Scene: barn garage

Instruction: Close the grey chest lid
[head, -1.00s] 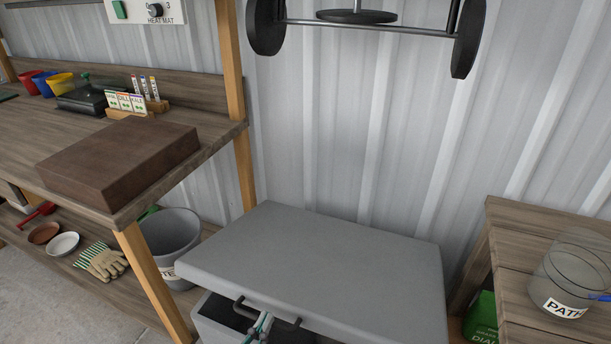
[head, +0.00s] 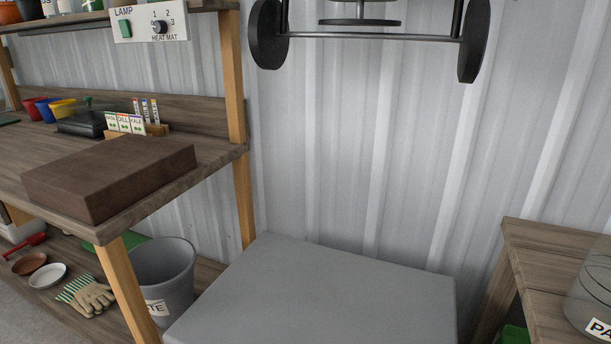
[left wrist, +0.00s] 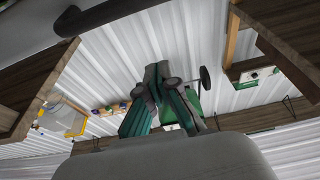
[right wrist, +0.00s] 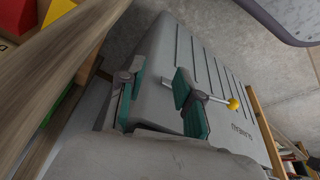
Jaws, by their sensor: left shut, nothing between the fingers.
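The grey chest lid (head: 320,300) fills the bottom middle of the head view, its flat top facing up. Its front edge and the chest body are cut off there, so I cannot tell how far open it is. Neither gripper shows in the head view. In the left wrist view my left gripper (left wrist: 156,75) is shut and empty, below a grey surface with a dark bar handle (left wrist: 110,14) at the upper left.
A wooden bench with a brown box (head: 110,175) stands left of the lid. A grey bucket (head: 163,275) sits on its lower shelf. A wooden table (head: 560,250) with a clear container (head: 590,295) stands at right. A ribbed metal wall (head: 350,150) rises behind.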

